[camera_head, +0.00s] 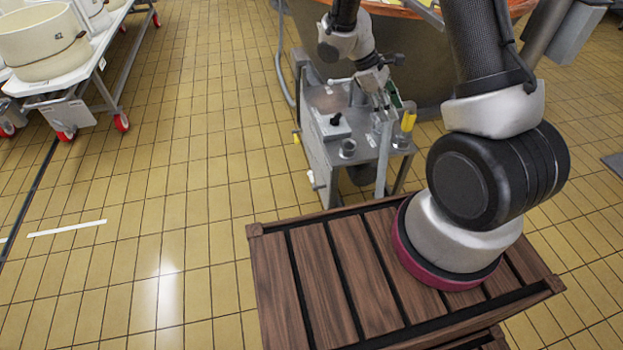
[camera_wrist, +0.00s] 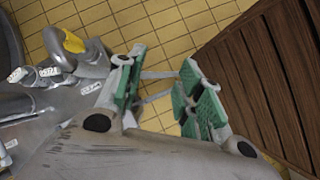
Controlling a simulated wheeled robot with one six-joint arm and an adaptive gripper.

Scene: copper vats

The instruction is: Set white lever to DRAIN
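My gripper (camera_head: 384,108) is over the right part of a metal stand (camera_head: 352,158) that carries valves and fittings. In the wrist view my gripper (camera_wrist: 160,85) is open, its green-padded fingers apart with floor tiles between them. Two thin grey bars cross that gap; I cannot tell whether they belong to the stand or the lever. A pale, short handle (camera_head: 340,81) shows on the stand left of the gripper in the head view; I cannot tell if it is the white lever. White labels (camera_wrist: 48,72) sit by the fittings, too small to read.
A yellow-handled fitting (camera_head: 408,121) stands close right of my gripper; its yellow part (camera_wrist: 73,41) is upper left in the wrist view. A copper vat (camera_head: 415,55) is behind. A slatted wooden crate (camera_head: 275,285) is in front. The tiled floor left is clear up to a wheeled cart (camera_head: 75,78).

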